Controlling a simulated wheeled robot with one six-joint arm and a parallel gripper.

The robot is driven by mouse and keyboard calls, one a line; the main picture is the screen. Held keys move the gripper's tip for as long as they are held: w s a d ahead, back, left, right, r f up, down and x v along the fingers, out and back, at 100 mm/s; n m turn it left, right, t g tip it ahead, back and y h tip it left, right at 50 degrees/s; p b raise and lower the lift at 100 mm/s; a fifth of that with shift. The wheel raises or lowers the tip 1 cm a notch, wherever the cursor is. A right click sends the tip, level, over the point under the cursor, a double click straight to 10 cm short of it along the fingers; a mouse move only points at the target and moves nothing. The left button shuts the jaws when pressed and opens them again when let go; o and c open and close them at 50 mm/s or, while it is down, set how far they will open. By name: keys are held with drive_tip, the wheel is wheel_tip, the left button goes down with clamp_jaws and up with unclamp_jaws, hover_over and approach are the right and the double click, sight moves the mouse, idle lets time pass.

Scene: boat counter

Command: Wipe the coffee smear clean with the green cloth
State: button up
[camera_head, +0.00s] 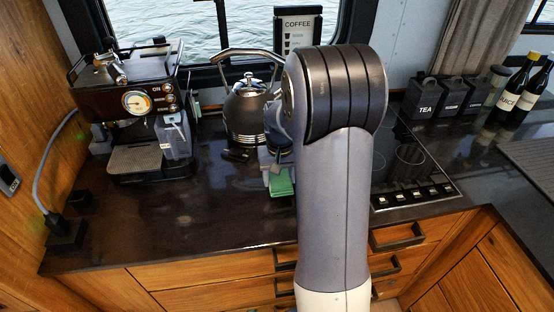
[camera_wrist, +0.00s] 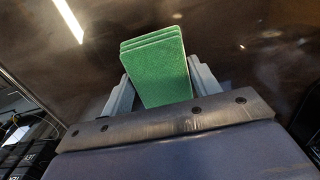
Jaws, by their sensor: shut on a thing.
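The green cloth (camera_wrist: 157,72) is a folded, layered pad held between the two grey fingers of my gripper (camera_wrist: 160,88) in the wrist view. In the head view the cloth (camera_head: 281,184) shows just left of my arm, low over the dark counter. My gripper (camera_head: 277,168) is partly hidden there behind my arm. I cannot tell whether the cloth touches the counter. I cannot make out the coffee smear for certain; pale marks on the dark surface at the right of the wrist view may be reflections.
A coffee machine (camera_head: 135,115) stands at the left and a dark kettle (camera_head: 247,112) behind my gripper. A hob (camera_head: 415,165) lies to the right, with black canisters (camera_head: 450,97) and bottles (camera_head: 522,92) beyond. The left front counter (camera_head: 170,225) is clear.

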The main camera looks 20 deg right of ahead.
drive_tip(key=shift+s+r+p, duration=0.15)
drive_tip(key=shift+r+p, duration=0.15)
drive_tip(key=shift+r, duration=0.3)
drive_tip(key=shift+r+p, duration=0.55)
drive_tip(key=shift+r, duration=0.15)
drive_tip(key=shift+r+p, duration=1.1)
drive_tip(key=shift+r, duration=0.45)
drive_tip(key=shift+f, duration=0.1)
